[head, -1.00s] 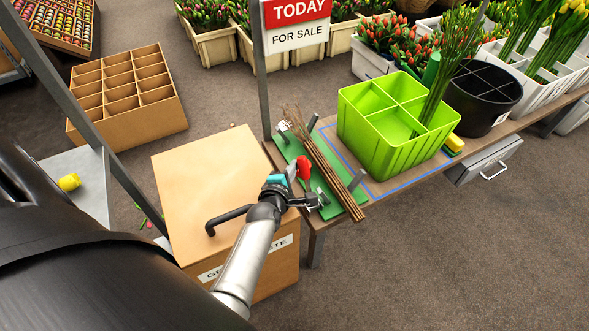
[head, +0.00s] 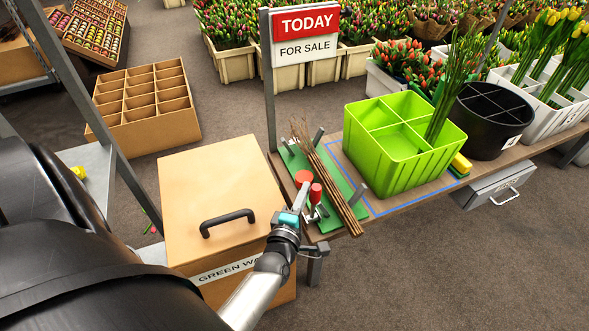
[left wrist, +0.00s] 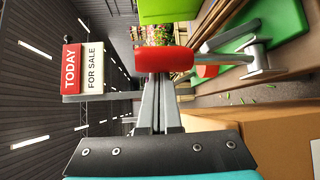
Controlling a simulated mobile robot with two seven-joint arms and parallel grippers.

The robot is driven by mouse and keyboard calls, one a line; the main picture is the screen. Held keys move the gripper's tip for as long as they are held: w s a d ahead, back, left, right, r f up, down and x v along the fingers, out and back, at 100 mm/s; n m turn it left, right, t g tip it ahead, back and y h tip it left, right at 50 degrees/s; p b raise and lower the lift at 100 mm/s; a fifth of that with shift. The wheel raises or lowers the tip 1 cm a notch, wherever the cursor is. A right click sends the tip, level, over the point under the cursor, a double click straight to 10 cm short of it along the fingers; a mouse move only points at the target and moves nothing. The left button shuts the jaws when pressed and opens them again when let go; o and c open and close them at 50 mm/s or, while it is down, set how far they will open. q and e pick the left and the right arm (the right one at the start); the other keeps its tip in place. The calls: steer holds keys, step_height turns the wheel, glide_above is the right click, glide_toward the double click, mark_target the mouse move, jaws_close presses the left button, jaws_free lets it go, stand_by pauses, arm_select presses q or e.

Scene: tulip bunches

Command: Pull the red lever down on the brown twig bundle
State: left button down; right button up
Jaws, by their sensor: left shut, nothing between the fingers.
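A brown twig bundle (head: 332,183) lies along a green board (head: 345,176) on the bench, between grey upright posts. A red lever (head: 316,193) stands up from a metal clamp at the bundle's near left side. A round red part (head: 304,178) shows beside it. My left gripper (head: 303,190) is shut and empty, just left of the lever. In the left wrist view its closed fingers (left wrist: 157,82) point at the red lever handle (left wrist: 165,59), which lies across their tips; I cannot tell whether they touch. The right gripper is out of view.
A tan bin with a black handle (head: 228,221) stands left of the bench. A bright green divided crate (head: 400,162) stands right of the bundle, inside a blue outline. A sign post (head: 270,100) rises behind the board. A black bucket (head: 487,130) stands farther right.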

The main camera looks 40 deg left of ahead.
mark_target(317, 201)
arm_select(q)
steer(key=shift+s+d+f+m+t, duration=0.15)
steer(key=shift+s+d+m+t, duration=0.2)
steer(key=shift+d, duration=0.3)
steer(key=shift+s+d+f+m+t, duration=0.1)
steer(key=shift+s+d+m+t, duration=0.2)
steer(key=shift+d, duration=0.3)
steer(key=shift+s+d+f+b, duration=0.2)
steer(key=shift+s+d, duration=0.1)
steer(key=shift+d, duration=0.2)
steer(key=shift+s+d+f+b, duration=0.15)
steer(key=shift+s+d, duration=0.15)
steer(key=shift+d, duration=0.15)
steer(key=shift+s+d+f, duration=0.15)
steer(key=shift+d+f, duration=0.05)
steer(key=shift+d, duration=0.1)
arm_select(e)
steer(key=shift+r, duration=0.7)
